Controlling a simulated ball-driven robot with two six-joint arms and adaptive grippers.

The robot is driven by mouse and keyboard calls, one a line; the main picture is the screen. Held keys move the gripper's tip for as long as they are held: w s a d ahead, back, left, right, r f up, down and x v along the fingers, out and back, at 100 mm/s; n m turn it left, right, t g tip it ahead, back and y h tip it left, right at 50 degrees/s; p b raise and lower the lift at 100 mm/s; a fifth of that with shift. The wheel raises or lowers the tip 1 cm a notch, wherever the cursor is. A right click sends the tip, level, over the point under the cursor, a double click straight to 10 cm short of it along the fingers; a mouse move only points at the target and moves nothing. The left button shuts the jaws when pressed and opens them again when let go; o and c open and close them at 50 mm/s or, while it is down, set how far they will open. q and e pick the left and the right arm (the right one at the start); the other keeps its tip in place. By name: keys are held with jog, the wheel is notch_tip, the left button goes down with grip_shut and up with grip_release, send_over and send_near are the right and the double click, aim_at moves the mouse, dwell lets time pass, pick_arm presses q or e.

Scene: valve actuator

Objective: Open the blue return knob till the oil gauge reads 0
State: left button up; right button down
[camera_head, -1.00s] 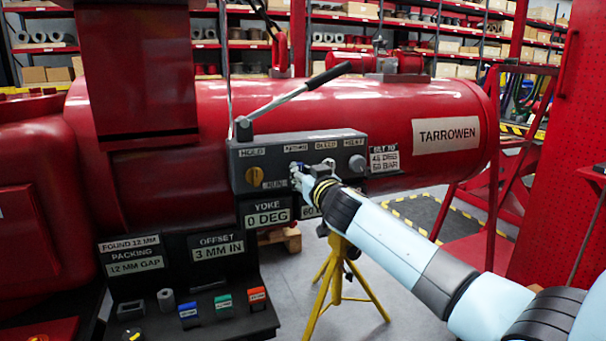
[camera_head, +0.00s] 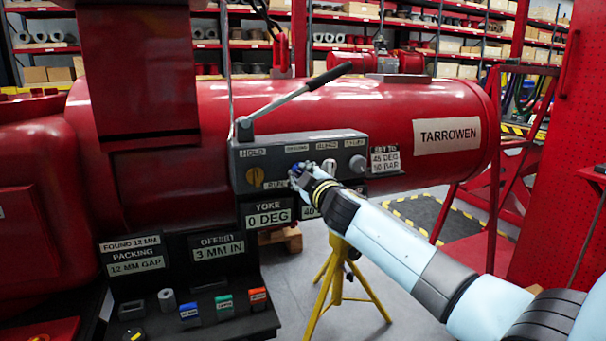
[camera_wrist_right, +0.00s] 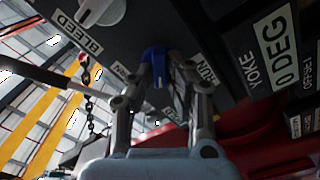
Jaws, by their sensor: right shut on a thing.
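The blue knob (camera_wrist_right: 157,66) shows in the right wrist view between the two fingers of my right gripper (camera_wrist_right: 160,88). The gripper is shut on it. In the head view the gripper (camera_head: 298,177) is at the grey control box (camera_head: 240,172), and a little of the blue knob (camera_head: 296,169) shows at its tip. A readout plate (camera_head: 309,212) below the box starts with "40"; the rest is hidden behind my right arm. My left gripper is not in view.
The YOKE plate (camera_head: 267,216) reads 0 DEG. A yellow stand (camera_head: 335,272) is below.

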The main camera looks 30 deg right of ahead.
jog(key=n, duration=0.6)
jog(key=shift+f+p, duration=0.15)
jog(key=shift+p, duration=0.15)
jog(key=shift+n, duration=0.3)
jog(key=c, duration=1.3)
grip_release()
jog(key=shift+a, duration=0.1)
jog(key=v, duration=1.2)
jog(key=shift+f, duration=0.1)
